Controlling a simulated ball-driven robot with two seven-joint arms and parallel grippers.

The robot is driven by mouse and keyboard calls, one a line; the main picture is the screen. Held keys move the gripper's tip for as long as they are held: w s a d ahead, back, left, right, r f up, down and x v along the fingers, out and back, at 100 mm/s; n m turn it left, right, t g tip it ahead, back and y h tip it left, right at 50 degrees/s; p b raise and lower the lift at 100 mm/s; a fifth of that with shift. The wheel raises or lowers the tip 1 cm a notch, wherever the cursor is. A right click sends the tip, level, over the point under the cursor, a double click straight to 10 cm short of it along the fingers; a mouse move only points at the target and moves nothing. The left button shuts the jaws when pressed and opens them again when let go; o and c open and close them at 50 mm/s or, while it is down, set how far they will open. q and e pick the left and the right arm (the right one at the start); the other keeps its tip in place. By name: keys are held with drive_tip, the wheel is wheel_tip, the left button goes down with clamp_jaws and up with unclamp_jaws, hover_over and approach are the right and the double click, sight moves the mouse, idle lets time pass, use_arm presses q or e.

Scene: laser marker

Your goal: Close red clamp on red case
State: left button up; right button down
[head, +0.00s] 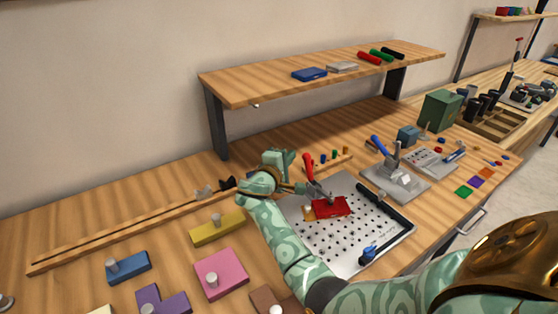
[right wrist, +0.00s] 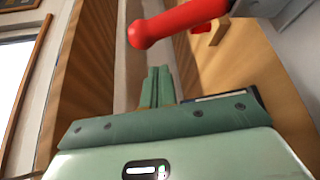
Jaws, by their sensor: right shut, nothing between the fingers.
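The red clamp's handle (head: 309,167) stands upright at the back left of a perforated metal plate (head: 362,240). The red case (head: 331,207) lies on that plate, just in front of the clamp. My right gripper (head: 290,159) is just left of the clamp handle, at about its height. In the right wrist view, its green fingers (right wrist: 157,86) are shut together and empty. The red handle (right wrist: 180,22) shows there beyond and to the right of the fingertips, apart from them. The clamp's lower arm is partly hidden in the head view. My left gripper is out of view.
A blue-handled clamp (head: 380,147) on a metal plate stands to the right. A black bar (head: 384,205) lies on the perforated plate. Coloured blocks (head: 221,273) lie at the left front. A raised wooden shelf (head: 260,88) spans the back.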

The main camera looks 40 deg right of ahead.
drive_tip(key=shift+s+r, duration=0.25)
drive_tip(key=shift+s, duration=0.35)
drive_tip(key=shift+s+r, duration=0.2)
drive_tip(key=shift+s, duration=0.35)
